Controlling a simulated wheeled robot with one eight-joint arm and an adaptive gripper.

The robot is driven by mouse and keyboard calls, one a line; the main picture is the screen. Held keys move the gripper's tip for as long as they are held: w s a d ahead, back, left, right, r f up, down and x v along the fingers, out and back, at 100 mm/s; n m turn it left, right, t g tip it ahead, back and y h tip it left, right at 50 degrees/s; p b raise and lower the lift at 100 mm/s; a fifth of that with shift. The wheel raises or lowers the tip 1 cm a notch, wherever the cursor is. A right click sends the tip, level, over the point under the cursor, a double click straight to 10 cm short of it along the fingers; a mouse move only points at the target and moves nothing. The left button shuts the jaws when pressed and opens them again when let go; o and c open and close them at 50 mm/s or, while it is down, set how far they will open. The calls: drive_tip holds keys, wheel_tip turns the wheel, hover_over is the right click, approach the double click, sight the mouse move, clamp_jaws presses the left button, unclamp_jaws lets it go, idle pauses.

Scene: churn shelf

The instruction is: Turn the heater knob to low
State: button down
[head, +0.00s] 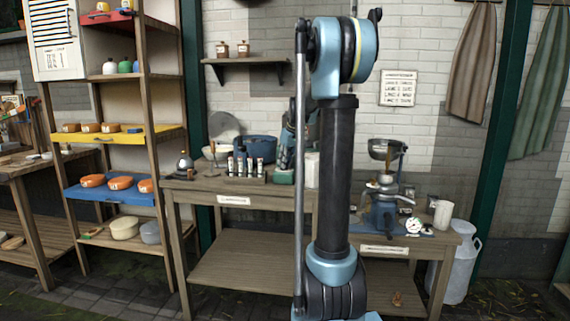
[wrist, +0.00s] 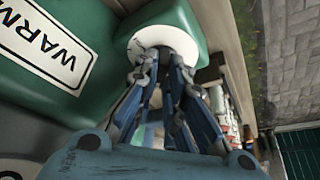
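The heater (wrist: 105,20) is a green body with a white label plate reading "WARM", the rest cut off, at the upper left of the wrist view. A round white dial (wrist: 150,33) sits on its green face, with the knob area at its middle largely hidden by my fingers. My gripper (wrist: 165,62) reaches the dial with its blue fingers converging there and a gap between them further back. I cannot tell whether they press on the knob. In the head view, a small green part of the heater (head: 285,177) shows on the bench, mostly behind my arm.
The wooden bench (head: 245,187) holds small bottles (head: 250,168) and a blue pot (head: 257,149) left of the heater. A grinder-like machine (head: 383,205) and a white mug (head: 443,214) stand to the right. A shelf rack (head: 153,80) stands at the left.

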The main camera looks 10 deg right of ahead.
drive_tip(key=shift+m, duration=0.4)
drive_tip(key=m+h, duration=0.1)
drive_tip(key=m, duration=0.1)
drive_tip(key=shift+a+m+h, duration=0.15)
drive_tip(key=shift+m+h, duration=0.15)
drive_tip(key=shift+m, duration=0.1)
drive_tip(key=shift+a+m+h, duration=0.1)
drive_tip(key=shift+m+h, duration=0.9)
drive_tip(key=shift+m, duration=1.6)
drive_tip(key=c, duration=1.9)
unclamp_jaws()
drive_tip(key=shift+c, duration=0.2)
